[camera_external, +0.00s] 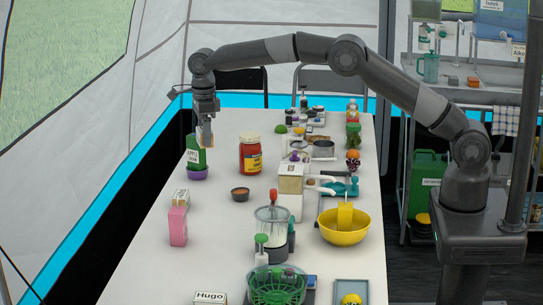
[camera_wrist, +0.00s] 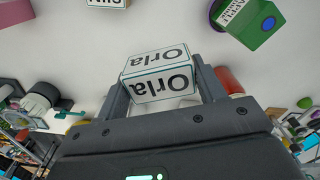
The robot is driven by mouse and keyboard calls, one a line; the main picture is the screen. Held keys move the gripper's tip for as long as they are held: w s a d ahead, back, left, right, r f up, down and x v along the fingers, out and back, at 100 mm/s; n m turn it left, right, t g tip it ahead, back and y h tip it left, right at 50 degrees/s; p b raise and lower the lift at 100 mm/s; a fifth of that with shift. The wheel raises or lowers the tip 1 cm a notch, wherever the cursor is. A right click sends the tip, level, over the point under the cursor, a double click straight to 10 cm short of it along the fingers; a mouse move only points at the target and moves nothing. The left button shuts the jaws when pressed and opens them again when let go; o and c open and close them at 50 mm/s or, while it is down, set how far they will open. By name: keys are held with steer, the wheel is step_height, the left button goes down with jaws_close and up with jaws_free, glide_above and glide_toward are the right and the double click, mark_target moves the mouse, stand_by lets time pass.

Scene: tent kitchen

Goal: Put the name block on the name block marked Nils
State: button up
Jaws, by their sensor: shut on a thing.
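My gripper (camera_external: 206,128) is shut on a white name block (camera_wrist: 158,74), held above the far left part of the table. In the wrist view the held block reads Orla, upside down, between the two fingers (camera_wrist: 160,88). Another name block (camera_external: 181,198) stands on the table's left side, behind a pink block and nearer the camera than my gripper. Its lettering is too small to read surely in the external view. A lettered block (camera_wrist: 107,3) is cut off at the top of the wrist view. A block marked Hugo (camera_external: 210,298) lies at the front edge.
A pink block (camera_external: 178,227), small brown bowl (camera_external: 240,194) and red jar (camera_external: 250,153) stand nearby. The table's right half is crowded; its left front (camera_external: 150,270) is clear.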

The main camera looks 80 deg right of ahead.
glide_above(180, 194)
step_height(180, 194, down, 7)
steer(key=shift+s+d, duration=0.1)
steer(key=shift+f, duration=2.05)
steer(key=shift+f, duration=0.1)
steer(key=o, duration=1)
